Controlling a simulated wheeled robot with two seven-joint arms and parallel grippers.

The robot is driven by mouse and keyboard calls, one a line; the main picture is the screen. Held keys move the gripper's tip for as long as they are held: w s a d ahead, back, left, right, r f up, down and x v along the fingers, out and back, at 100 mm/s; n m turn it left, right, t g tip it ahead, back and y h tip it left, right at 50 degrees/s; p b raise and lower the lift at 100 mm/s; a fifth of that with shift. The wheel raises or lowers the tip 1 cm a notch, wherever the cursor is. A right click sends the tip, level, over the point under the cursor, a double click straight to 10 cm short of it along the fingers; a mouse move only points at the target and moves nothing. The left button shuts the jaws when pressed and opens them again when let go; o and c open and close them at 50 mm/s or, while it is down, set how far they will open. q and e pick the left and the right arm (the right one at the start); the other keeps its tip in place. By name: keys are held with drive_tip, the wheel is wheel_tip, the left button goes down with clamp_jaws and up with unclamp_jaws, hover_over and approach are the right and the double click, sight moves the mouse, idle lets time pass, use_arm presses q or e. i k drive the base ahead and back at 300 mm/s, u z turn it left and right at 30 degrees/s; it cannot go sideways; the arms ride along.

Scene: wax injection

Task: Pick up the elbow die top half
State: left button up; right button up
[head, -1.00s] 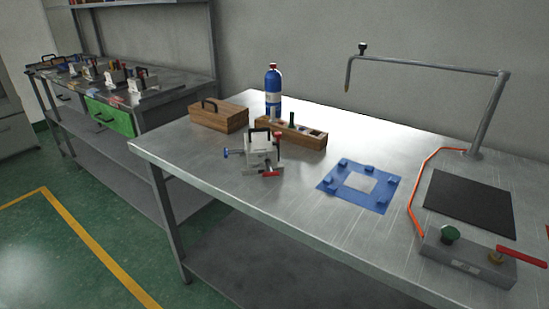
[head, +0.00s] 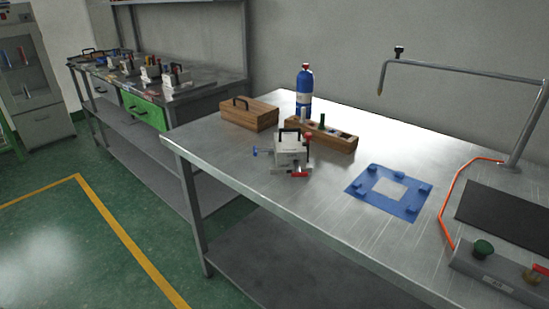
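A grey block-shaped die (head: 290,153) with a black handle on top stands on the near metal table, with blue and red clamp parts at its sides. Several similar light-coloured dies stand in a row on the far bench, among them one (head: 176,79) near its right end. They are small in view, and I cannot tell which one is the elbow die or where its top half is. Neither of my grippers shows in the head view.
The near table (head: 235,167) holds a wooden box (head: 249,114), a wooden rack (head: 335,139), a blue bottle (head: 304,91), a blue square frame (head: 366,192) and a grey control box (head: 500,270). The far bench has a green drawer (head: 145,110). Green floor at left is open.

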sight(288, 146)
drive_tip(key=u, duration=1.45)
drive_tip(key=k, duration=0.55)
drive_tip(key=z, duration=1.3)
drive_tip(key=i, duration=0.35)
drive_tip(key=z, duration=2.25)
drive_tip(key=k, duration=0.9)
drive_tip(key=u, duration=1.7)
drive_tip(key=i, duration=0.5)
